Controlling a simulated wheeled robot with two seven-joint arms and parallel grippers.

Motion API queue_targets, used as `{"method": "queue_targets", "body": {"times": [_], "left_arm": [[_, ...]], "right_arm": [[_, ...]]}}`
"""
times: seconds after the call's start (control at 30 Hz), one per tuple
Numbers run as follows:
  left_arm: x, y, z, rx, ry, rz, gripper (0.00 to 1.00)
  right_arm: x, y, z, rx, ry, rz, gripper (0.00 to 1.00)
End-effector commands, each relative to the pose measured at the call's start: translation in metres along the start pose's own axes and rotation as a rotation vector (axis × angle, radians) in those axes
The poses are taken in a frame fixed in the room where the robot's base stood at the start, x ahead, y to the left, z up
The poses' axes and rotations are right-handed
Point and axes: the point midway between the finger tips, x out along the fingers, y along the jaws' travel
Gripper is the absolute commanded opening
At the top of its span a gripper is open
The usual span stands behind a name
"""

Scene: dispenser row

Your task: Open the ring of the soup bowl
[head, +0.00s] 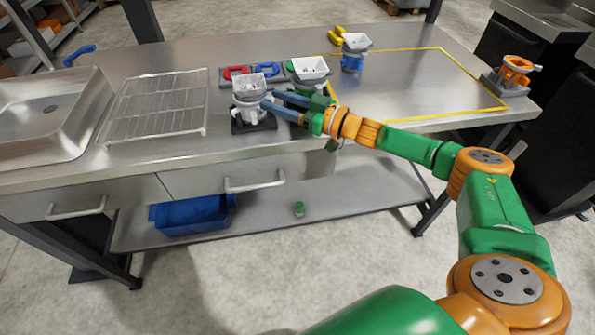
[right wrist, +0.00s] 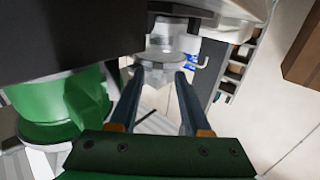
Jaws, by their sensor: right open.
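A white and grey dispenser with a square bowl-like hopper (head: 249,84) stands on a dark base (head: 254,126) near the table's front edge. I cannot tell which part is the soup bowl's ring. My right gripper (head: 268,101) is open, its blue fingers pointing at this dispenser's middle from the right. In the right wrist view, the open fingers (right wrist: 160,75) are spread on either side of a grey-white part (right wrist: 165,57); contact is unclear. A green dispenser (head: 309,72) is just behind the right gripper. My left gripper is not in view.
A blue dispenser (head: 353,58) stands farther back. An orange clamp-like fixture (head: 515,73) is at the far right. Red (head: 235,73) and blue (head: 267,70) pieces lie behind the dispensers. A wire rack (head: 157,105) and sink are left. The yellow-outlined area (head: 430,80) is mostly clear.

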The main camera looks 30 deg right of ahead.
Motion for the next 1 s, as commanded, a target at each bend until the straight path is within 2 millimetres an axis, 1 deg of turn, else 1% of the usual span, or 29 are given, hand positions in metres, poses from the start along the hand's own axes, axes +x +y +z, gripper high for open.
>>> {"method": "queue_targets", "body": {"times": [0.07, 0.37, 0.57, 0.67, 0.87, 0.93, 1.0], "left_arm": [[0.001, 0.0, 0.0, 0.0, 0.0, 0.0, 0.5], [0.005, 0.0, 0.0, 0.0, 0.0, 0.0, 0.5], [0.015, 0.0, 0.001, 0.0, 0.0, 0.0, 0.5], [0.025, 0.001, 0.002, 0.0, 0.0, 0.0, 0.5], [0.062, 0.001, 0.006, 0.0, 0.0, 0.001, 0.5], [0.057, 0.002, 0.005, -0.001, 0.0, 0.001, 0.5], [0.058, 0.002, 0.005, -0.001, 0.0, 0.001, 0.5]], "right_arm": [[-0.001, -0.005, 0.003, 0.007, -0.002, 0.032, 0.47], [0.003, -0.019, 0.003, 0.009, 0.0, 0.181, 0.47], [0.006, -0.031, 0.004, 0.011, 0.007, 0.343, 0.47], [0.008, -0.037, 0.005, 0.011, 0.008, 0.445, 0.47], [0.019, -0.053, 0.009, 0.011, 0.009, 0.684, 0.47], [0.006, -0.063, 0.003, 0.007, 0.002, 0.708, 0.47], [-0.01, -0.076, 0.003, 0.006, 0.001, 0.707, 0.47]]}}
